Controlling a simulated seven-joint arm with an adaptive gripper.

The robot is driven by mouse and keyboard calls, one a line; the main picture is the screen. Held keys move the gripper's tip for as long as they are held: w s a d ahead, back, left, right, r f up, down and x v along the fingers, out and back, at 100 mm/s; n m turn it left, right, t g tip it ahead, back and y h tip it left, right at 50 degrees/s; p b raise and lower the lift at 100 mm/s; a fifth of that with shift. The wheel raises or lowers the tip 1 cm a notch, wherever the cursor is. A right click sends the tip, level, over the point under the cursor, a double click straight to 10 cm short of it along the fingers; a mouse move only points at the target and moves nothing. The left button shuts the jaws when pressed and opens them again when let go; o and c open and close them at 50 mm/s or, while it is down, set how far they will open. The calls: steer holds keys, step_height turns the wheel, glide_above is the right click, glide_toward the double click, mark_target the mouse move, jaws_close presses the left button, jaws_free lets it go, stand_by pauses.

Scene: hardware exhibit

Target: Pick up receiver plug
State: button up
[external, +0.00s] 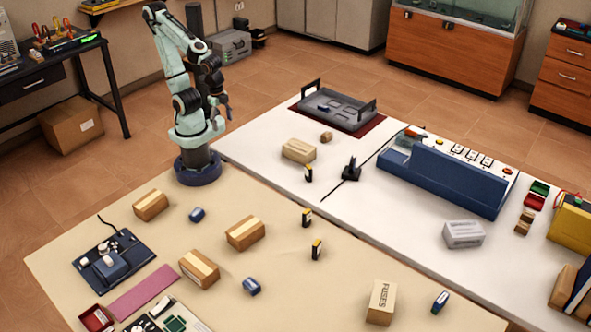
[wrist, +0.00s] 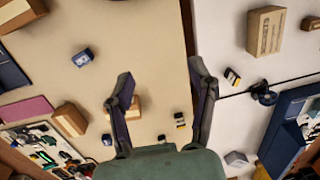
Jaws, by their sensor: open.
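No piece is clearly marked as the receiver plug, and I cannot tell which it is. Small black-and-yellow blocks (external: 306,217) stand on the tables; one also shows in the wrist view (wrist: 181,120). Small blue blocks (external: 197,214) lie on the beige table; one shows in the wrist view (wrist: 82,57). A black upright piece (external: 351,170) with a cable is on the white table, also in the wrist view (wrist: 263,95). My gripper (wrist: 160,70) is open and empty, high above the tables, near my arm's base in the external view (external: 222,108).
Cartons (external: 245,233) are scattered on the beige table. A grey tray (external: 318,98) with upright handles is at the back of the white table. A long blue housing (external: 440,178) stands to the right. A dark blue device (external: 112,262) is at the left. Bare table lies between them.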

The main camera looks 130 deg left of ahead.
steer(key=shift+s+d+r+n, duration=0.15)
steer(key=shift+s+d+r, duration=0.1)
steer(key=shift+s, duration=0.15)
steer(key=shift+s+d+r+n, duration=0.15)
steer(key=shift+s+r, duration=0.1)
steer(key=shift+s, duration=0.1)
steer(key=shift+o, duration=0.6)
steer(key=shift+w, duration=0.1)
